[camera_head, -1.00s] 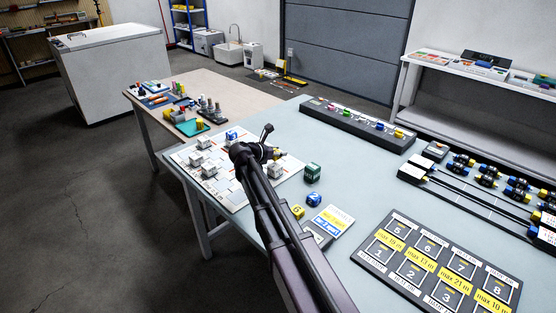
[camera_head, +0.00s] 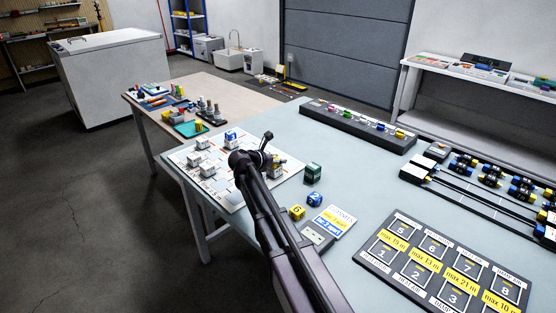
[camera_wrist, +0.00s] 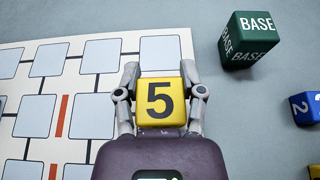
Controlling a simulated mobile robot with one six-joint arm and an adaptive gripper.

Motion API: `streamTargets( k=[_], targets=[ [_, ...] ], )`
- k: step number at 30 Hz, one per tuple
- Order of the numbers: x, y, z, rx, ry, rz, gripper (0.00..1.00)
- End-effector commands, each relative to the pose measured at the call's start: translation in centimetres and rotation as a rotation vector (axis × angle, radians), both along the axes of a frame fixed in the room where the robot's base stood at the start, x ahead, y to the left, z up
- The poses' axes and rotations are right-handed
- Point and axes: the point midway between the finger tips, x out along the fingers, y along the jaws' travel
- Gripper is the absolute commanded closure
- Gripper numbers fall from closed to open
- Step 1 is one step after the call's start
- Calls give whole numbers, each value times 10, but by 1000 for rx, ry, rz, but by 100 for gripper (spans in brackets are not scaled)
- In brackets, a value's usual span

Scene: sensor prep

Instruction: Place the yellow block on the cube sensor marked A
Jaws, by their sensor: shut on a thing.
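My gripper (camera_wrist: 160,76) is shut on a yellow block (camera_wrist: 160,103) with a black 5 on its top face, one finger on each side. The block is above the right edge of the white board (camera_wrist: 181,23). In the head view my gripper (camera_head: 276,168) is small and partly behind my arm, near the board's right side. White cube sensors (camera_head: 207,169) stand on the board (camera_head: 233,198) in the head view. One at the back has a blue block (camera_head: 231,135) on it. No letter A is readable on any of them.
A green BASE cube (camera_wrist: 249,38) stands on the table right of the board. A blue cube (camera_head: 314,199) and a yellow block marked 6 (camera_head: 297,212) stand nearer, beside a card (camera_head: 334,221). A black numbered panel (camera_head: 440,263) lies at the front right.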

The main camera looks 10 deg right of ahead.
Motion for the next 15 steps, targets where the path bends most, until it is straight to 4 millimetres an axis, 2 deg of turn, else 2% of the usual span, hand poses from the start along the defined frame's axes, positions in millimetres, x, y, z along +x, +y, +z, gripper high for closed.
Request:
streamTargets(
  k=[1, 4, 15],
  targets=[
    [0, 0, -1, 0, 0, 0, 43],
    [0, 0, -1, 0, 0, 0, 14],
    [0, 0, -1, 0, 0, 0, 14]
  ],
)
